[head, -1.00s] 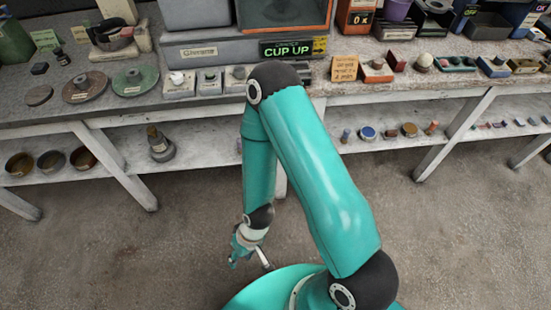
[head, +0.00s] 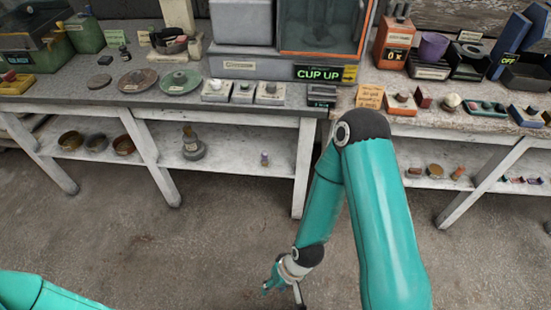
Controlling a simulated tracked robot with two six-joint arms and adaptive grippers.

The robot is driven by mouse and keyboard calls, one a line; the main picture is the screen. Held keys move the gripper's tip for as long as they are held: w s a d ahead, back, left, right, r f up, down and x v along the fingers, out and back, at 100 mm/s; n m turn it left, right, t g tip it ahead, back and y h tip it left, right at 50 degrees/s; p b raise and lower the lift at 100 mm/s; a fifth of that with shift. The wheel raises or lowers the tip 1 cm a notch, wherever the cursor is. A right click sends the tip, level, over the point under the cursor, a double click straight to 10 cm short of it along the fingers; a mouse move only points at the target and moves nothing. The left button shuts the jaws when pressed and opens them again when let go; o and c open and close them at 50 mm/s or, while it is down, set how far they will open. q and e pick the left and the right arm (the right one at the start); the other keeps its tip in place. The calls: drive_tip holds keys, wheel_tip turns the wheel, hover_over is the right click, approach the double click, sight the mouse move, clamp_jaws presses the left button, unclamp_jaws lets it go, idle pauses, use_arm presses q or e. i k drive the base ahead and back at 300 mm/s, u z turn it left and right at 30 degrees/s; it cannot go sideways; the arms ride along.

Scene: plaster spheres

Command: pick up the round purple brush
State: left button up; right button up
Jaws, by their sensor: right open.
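A small upright thing with a purple part (head: 264,158) stands alone on the lower shelf, left of a white table leg. It may be the round purple brush, but it is too small to be sure. My right gripper (head: 283,291) hangs low over the floor near the bottom edge, in front of the table and well apart from that thing. It is open, and I see nothing between its fingers. My left gripper is out of view.
Bowls (head: 97,142) and a bottle-like object (head: 192,143) stand on the lower shelf to the left. White table legs (head: 303,170) divide the front. The floor (head: 180,250) in front is clear.

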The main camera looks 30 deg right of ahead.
sight(264, 160)
drive_tip(key=u, duration=0.05)
drive_tip(key=i, duration=1)
drive_tip(key=z, duration=0.05)
